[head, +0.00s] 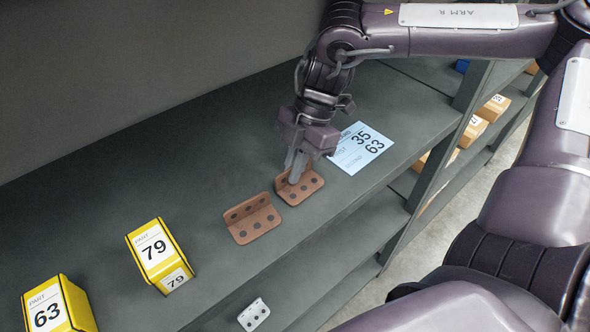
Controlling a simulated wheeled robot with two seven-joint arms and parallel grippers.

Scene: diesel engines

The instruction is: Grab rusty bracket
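Two rusty brown L-shaped brackets with dark holes sit side by side on the grey shelf (190,212). The left bracket (252,219) stands free. My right gripper (295,168) points down at the right bracket (301,190), with its fingertips at that bracket's upright flange and hiding part of it. The fingers look close together, but I cannot tell whether they grip the flange. The right bracket appears to rest on the shelf. My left gripper is not in view.
A pale blue card (358,150) marked 35 and 63 lies right of the gripper. Yellow boxes marked 79 (158,254) and 63 (60,305) stand at left. A white bracket (254,314) is on a lower shelf. Small orange boxes (473,131) sit at right.

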